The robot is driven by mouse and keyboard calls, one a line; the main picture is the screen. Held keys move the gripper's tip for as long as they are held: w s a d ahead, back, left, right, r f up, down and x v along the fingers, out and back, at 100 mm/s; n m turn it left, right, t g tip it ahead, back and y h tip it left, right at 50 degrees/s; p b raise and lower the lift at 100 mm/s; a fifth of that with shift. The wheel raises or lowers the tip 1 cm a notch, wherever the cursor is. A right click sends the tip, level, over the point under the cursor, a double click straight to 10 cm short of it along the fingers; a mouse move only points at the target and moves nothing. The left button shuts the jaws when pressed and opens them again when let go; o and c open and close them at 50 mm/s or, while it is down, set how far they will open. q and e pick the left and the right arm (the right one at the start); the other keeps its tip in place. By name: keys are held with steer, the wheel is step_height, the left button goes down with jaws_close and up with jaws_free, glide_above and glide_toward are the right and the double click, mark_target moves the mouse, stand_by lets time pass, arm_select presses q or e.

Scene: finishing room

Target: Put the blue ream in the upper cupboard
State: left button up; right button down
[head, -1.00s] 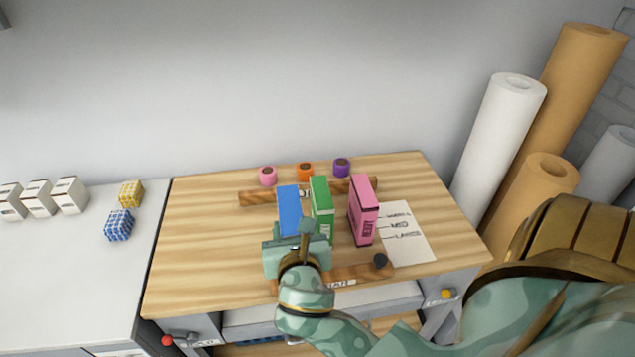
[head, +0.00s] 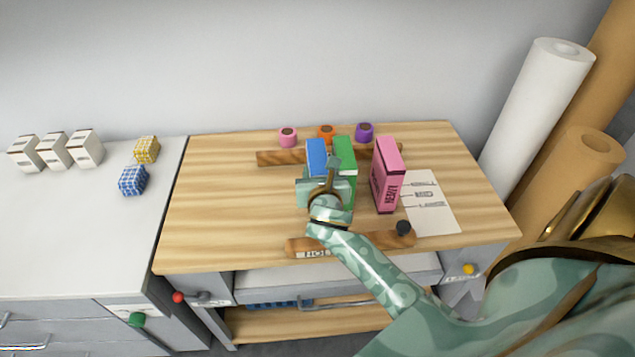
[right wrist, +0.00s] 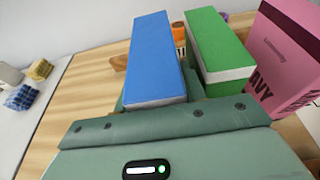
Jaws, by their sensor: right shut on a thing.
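The blue ream (head: 316,155) stands upright on the wooden bench, left of a green ream (head: 345,150) and a pink ream (head: 386,175). My right gripper (head: 325,180) is at its near side and shut on it. In the right wrist view the blue ream (right wrist: 154,60) rises just beyond my gripper, with the green ream (right wrist: 217,42) close on its right. My gripper hides its lower part, so I cannot tell whether it touches the bench. The upper cupboard does not show. My left gripper is not in view.
A wooden bar (head: 284,158) lies behind the reams and another (head: 375,240) in front, with a dark knob (head: 403,228). Pink (head: 288,137), orange (head: 326,132) and purple (head: 365,132) rolls stand at the back. The bench's left side (head: 215,200) is clear. Tall rolls (head: 535,110) stand right.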

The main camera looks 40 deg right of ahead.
steer(key=shift+f, duration=0.8)
steer(key=c, duration=1.1)
jaws_free()
steer(key=shift+a+f, duration=0.1)
steer(key=shift+f, duration=0.1)
steer(key=shift+r, duration=0.15)
